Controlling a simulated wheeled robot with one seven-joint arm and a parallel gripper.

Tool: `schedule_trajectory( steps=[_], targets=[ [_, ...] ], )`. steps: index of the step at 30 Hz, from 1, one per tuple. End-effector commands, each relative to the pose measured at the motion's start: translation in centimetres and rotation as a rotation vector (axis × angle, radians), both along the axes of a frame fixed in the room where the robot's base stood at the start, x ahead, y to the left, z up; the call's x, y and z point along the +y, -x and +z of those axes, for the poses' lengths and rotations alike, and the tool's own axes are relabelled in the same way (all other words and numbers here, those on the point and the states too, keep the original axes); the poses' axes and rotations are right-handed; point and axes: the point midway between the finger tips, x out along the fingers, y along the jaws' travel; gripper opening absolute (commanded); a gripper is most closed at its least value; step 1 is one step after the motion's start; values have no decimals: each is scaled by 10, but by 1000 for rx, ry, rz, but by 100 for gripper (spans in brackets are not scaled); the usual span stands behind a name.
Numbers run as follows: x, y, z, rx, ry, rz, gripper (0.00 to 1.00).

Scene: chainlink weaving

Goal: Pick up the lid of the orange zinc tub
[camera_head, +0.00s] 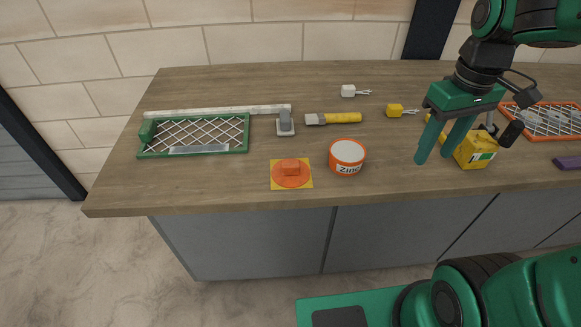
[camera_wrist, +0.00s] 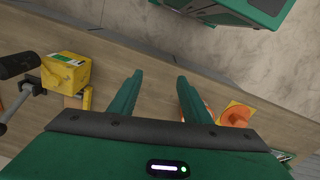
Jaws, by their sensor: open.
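The orange zinc tub (camera_head: 347,158), labelled "Zinc", stands upright near the counter's front edge. Its top shows a pale grey-white surface. An orange lid with a raised block handle (camera_head: 290,168) lies on a yellow square (camera_head: 307,185) to the left of the tub, apart from it. The lid also shows in the wrist view (camera_wrist: 235,115) at the right. There the tub is mostly hidden behind the right finger. My gripper (camera_head: 434,158) is open and empty, pointing down to the right of the tub; its fingers also show in the wrist view (camera_wrist: 160,76).
A yellow box (camera_head: 476,150) stands close to the right of my gripper. A yellow-handled brush (camera_head: 335,118) and a grey tool (camera_head: 285,122) lie behind the tub. A green mesh frame (camera_head: 195,134) lies at left, an orange one (camera_head: 550,121) at right. The counter around the lid is clear.

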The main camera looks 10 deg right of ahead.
Motion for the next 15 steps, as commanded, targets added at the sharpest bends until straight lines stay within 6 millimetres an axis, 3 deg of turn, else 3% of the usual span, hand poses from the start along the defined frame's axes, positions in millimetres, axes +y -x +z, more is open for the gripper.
schedule_trajectory(
  steps=[1, 3, 6, 9, 12, 15],
  targets=[
    [31, -26, 4, -4, -1, 188, 44],
    [76, -55, 8, -13, -10, 448, 44],
    [142, -82, 10, -25, -29, 785, 44],
    [200, -94, 11, -39, -52, 1053, 44],
    [239, -98, 11, -52, -71, 1231, 44],
    [260, -98, 9, -59, -83, 1327, 44]
  ],
)
